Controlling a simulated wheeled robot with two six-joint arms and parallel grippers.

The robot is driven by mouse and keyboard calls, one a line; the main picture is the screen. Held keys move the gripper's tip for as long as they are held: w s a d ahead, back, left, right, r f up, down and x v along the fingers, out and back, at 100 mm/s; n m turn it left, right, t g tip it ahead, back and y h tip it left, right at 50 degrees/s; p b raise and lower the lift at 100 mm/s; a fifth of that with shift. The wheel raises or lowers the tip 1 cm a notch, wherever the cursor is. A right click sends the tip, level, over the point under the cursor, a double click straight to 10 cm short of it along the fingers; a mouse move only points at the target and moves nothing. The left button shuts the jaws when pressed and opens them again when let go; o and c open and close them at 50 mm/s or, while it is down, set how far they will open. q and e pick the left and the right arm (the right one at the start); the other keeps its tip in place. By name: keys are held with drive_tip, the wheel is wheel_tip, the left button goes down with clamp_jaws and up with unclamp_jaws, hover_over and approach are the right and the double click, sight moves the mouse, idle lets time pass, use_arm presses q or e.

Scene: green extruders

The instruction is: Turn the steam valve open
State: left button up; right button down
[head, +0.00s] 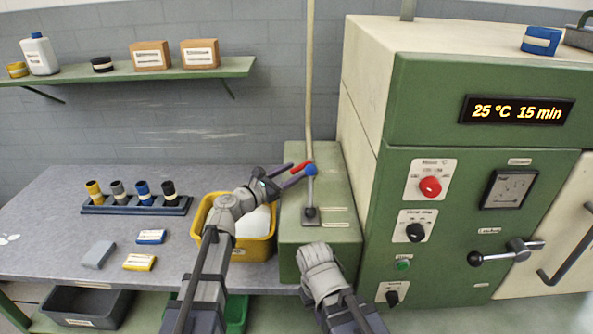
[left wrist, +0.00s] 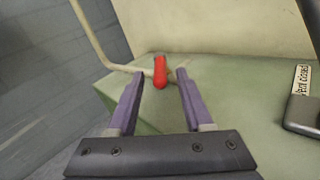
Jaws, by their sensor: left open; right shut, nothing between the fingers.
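The steam valve's red handle (head: 300,166) is by the pale pipe (head: 309,90) at the back of the green block. In the left wrist view the red handle (left wrist: 160,72) stands between the tips of my left gripper (left wrist: 154,88), with a gap on both sides. My left gripper (head: 284,177) is open and reaches over the green block from the left in the head view. My right gripper (head: 316,258) is low, in front of the green block, shut and empty; its fingers are hard to make out.
A lever with a blue knob (head: 310,169) rises from the green block (head: 330,240), close to my left fingers. A label in the left wrist view reads "Vent closed" (left wrist: 301,80). A yellow bin (head: 263,247) is left of the block. The green machine (head: 450,150) stands right.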

use_arm(q)
drive_tip(key=v, duration=0.5)
drive_tip(key=shift+s+a, duration=0.25)
drive_tip(key=shift+s, duration=0.05)
drive_tip(key=shift+c, duration=0.3)
